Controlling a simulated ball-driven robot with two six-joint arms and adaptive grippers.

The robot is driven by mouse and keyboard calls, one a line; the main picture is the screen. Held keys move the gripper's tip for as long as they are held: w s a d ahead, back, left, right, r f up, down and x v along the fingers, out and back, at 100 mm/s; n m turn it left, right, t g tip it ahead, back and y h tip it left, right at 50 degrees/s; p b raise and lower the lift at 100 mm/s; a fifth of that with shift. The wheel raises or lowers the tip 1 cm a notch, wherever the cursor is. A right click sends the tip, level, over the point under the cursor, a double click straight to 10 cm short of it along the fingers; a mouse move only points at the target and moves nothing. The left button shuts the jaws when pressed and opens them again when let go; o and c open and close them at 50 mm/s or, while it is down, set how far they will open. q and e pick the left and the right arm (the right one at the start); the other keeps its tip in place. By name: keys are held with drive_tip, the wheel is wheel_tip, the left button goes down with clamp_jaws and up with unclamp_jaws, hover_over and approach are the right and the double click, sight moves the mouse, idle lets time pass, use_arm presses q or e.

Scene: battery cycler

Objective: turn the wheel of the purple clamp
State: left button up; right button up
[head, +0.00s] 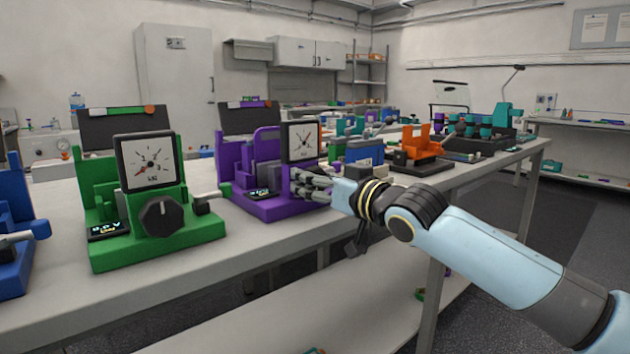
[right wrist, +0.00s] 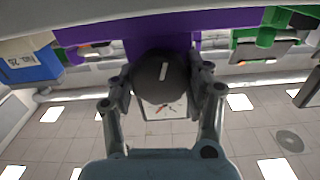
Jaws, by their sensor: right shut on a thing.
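The purple clamp (head: 236,160) stands on the bench, with a square dial gauge (head: 300,141) on its upper right and a small display at its base. My right gripper (head: 308,184) reaches its front from the right and hides its wheel in the head view. In the right wrist view the wheel (right wrist: 161,77) is a dark round knob with a white mark, against the purple body (right wrist: 157,35). The fingers of my right gripper (right wrist: 162,84) lie on both sides of the wheel, shut on it. My left gripper is out of view.
A green clamp (head: 103,246) with a black knob and gauge stands left of the purple one. A blue device (head: 17,215) is at the left edge. An orange device (head: 428,145) stands farther right. The bench front (head: 200,275) is clear.

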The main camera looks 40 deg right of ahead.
drive_tip(key=shift+n, duration=1.8)
drive_tip(key=o, duration=1.2)
drive_tip(key=shift+s+d, duration=0.2)
drive_tip(key=shift+s, duration=2.8)
drive_tip(key=shift+s+d, duration=0.2)
drive_tip(key=shift+s, duration=2.8)
